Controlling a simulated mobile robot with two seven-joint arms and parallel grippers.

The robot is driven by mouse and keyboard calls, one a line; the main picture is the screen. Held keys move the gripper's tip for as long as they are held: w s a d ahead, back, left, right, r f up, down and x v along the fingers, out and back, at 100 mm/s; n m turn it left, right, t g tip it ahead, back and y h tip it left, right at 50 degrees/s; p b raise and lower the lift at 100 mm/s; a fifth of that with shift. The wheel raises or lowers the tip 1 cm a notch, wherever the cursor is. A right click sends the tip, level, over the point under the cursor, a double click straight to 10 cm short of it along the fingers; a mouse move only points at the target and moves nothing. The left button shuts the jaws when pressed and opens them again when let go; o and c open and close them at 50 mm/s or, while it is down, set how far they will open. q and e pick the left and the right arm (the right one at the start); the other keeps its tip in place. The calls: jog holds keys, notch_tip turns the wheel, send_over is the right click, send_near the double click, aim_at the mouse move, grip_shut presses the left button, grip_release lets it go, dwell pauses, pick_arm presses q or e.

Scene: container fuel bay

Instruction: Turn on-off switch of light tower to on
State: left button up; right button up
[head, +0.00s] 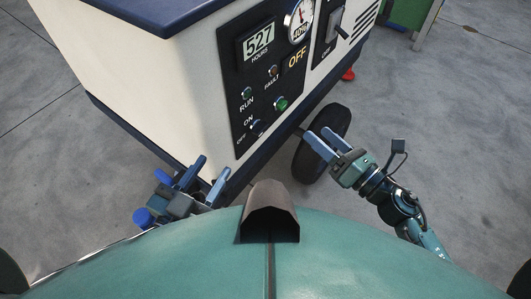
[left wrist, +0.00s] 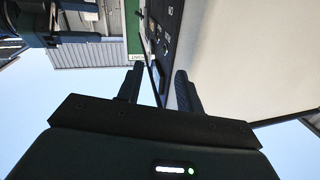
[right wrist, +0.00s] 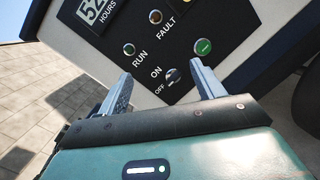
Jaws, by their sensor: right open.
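The light tower (head: 165,90) is a white cabinet with dark blue edges and a black control panel (head: 283,75). The small dark on-off switch (head: 257,127) sits low on the panel beside ON and OFF labels. The right wrist view shows the switch (right wrist: 172,76) between the fingertips in the picture, beyond them. I cannot tell which label it points to. My right gripper (head: 319,136) is open and empty, right of the panel in the head view. My left gripper (head: 213,167) is open and empty, low beside the cabinet's bottom edge.
A green button (head: 281,104), RUN and FAULT lamps, an hour display reading 527, a gauge (head: 299,20) and an orange OFF display (head: 297,57) share the panel. A black wheel (head: 320,145) stands beneath the cabinet. Grey floor (head: 460,120) is clear at right.

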aim_at(264, 130)
notch_tip(264, 130, down, 7)
jog(key=a+n+g+y+b, duration=0.2)
jog(key=n+g+b, duration=0.25)
jog(key=n, duration=0.45)
jog(key=shift+t, duration=0.45)
jog(key=x, duration=1.2)
jog(key=shift+w+a, duration=0.15)
jog(key=shift+w, duration=0.25)
pick_arm(q)
jog(key=shift+s+d+f+m+t+h, duration=0.2)
jog(key=shift+s+f+t+h, duration=0.1)
jog(key=shift+f, duration=0.25)
jog(key=shift+s+d+f+m+t+h, duration=0.2)
jog(key=shift+f+t+h, duration=0.1)
jog(key=shift+f, duration=0.25)
pick_arm(e)
jog(key=shift+r, duration=0.1)
pick_arm(q)
jog(key=shift+r, duration=0.1)
pick_arm(e)
jog(key=shift+c, duration=0.2)
jog(key=c, duration=0.9)
